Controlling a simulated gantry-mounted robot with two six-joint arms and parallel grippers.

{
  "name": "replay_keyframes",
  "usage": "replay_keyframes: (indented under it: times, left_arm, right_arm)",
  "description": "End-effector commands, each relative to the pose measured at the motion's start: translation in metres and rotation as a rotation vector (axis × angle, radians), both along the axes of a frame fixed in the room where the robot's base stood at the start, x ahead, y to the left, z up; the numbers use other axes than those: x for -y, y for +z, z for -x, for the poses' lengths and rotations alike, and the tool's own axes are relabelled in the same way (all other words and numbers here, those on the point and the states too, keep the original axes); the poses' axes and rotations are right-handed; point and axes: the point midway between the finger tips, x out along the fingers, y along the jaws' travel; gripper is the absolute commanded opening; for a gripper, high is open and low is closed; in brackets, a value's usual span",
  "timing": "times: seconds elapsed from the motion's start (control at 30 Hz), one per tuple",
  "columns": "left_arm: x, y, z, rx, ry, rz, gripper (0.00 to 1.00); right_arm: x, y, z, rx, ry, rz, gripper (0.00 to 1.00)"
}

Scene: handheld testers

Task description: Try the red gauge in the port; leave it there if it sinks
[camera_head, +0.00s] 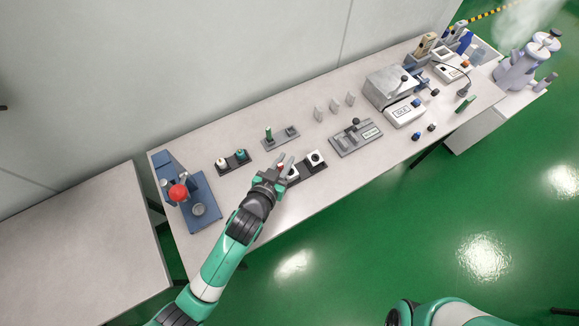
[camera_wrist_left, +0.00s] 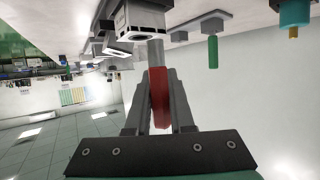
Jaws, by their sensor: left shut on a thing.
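My left gripper (camera_head: 277,172) is shut on the red gauge (camera_head: 281,165), above the dark tray with the white port blocks. In the left wrist view the red handle (camera_wrist_left: 159,95) lies between the fingers (camera_wrist_left: 158,100), with its grey metal pin (camera_wrist_left: 156,52) pointing at a white block (camera_wrist_left: 145,16). The pin's end overlaps the block's edge; I cannot tell if it is in a hole. In the head view the near block (camera_head: 293,174) is partly hidden by the gripper; the other block (camera_head: 316,158) shows a dark round opening. My right gripper is out of view.
A green gauge (camera_head: 268,132) stands in a grey holder behind the gripper. A blue fixture with a red ball (camera_head: 178,192) stands further left. A grey lever plate (camera_head: 356,138) is to the right.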

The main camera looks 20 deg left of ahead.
Motion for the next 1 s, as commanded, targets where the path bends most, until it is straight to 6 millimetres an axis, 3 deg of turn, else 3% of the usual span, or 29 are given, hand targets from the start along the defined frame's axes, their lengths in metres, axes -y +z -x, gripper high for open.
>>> replay_keyframes:
  times: [1.0]
  left_arm:
    - [0.017, 0.000, -0.028, 0.001, 0.000, 0.000, 0.00]
  right_arm:
    - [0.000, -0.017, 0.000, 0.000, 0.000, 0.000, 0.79]
